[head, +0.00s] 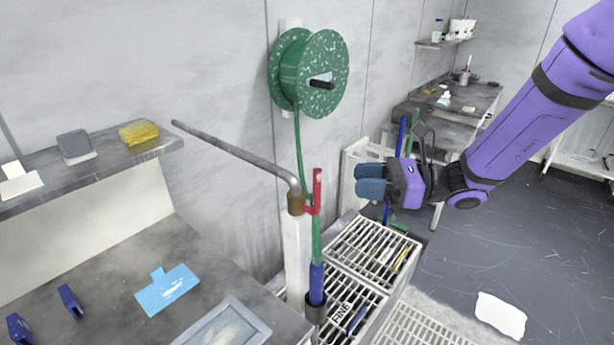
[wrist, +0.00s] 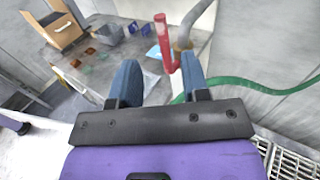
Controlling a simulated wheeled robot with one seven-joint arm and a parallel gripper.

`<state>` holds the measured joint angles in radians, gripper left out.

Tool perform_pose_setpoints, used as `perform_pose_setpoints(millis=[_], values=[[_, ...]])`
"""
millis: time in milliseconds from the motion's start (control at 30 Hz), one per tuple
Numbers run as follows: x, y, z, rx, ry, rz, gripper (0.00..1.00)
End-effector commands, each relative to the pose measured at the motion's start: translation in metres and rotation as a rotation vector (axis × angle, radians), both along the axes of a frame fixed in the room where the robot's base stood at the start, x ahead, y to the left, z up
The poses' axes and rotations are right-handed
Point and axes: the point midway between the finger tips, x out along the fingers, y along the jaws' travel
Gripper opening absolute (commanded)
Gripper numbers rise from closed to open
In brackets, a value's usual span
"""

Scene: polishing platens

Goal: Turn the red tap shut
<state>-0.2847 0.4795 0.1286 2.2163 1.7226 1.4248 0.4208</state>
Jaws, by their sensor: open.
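The red tap (head: 317,190) is an upright red lever on the brown fitting (head: 296,203) of a white standpipe, with a grey spout running up to the left. In the wrist view the red tap (wrist: 165,45) shows just beyond the fingertips, in the gap between them and closer to the right finger. My gripper (head: 370,180) has blue fingers and a purple body. It is to the right of the tap in the head view, apart from it. The wrist view shows my gripper (wrist: 160,82) open and empty.
A green hose (head: 299,150) hangs from a green reel (head: 312,72) on the wall behind the tap. Slatted crates (head: 370,250) stand below my gripper. A grey bench (head: 110,270) with a light-blue piece (head: 166,288) is at the left. Free floor is at the right.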

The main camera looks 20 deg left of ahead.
Motion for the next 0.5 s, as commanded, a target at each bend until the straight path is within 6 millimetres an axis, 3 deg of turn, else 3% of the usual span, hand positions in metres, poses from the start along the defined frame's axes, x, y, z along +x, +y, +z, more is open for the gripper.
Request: perform_pose_setpoints(millis=[233, 500], values=[[-0.001, 0.019, -0.002, 0.007, 0.013, -0.005, 0.42], [-0.011, 0.065, -0.002, 0.007, 0.012, -0.004, 0.42]])
